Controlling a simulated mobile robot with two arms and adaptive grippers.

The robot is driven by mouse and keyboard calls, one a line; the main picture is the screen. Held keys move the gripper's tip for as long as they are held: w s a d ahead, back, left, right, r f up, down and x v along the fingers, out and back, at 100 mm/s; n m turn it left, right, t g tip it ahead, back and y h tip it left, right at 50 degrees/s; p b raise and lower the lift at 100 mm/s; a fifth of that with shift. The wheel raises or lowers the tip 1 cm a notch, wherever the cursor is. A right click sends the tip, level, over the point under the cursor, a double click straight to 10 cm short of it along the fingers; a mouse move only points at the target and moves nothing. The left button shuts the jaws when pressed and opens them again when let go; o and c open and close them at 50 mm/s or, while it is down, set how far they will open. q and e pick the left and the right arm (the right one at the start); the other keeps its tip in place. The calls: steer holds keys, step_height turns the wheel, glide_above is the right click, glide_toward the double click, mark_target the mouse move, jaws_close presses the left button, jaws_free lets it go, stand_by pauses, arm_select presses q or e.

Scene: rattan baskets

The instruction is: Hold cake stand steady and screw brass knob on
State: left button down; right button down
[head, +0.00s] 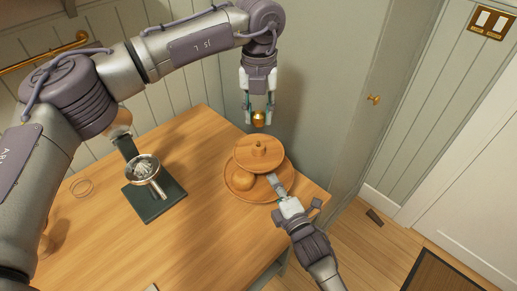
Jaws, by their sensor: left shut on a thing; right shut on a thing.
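The wooden cake stand (236,183) is on the table near its right corner. It has a wide lower plate and a smaller round upper tier (262,165) with a short post in the middle. A round tan item (243,181) lies on the lower plate. My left gripper (258,114) is above the upper tier, pointing down and shut on the brass knob (258,119). The knob is apart from the post, a little above it. My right gripper (274,181) reaches in from the lower right and is shut on the stand; its fingertips are partly hidden at the upper tier's edge.
A thin ring (82,188) lies further left. The wooden table (140,245) is clear at front.

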mark_target(258, 126)
arm_select(q)
steer(key=shift+f, duration=2)
steer(key=shift+f, duration=0.85)
steer(key=shift+f, duration=0.6)
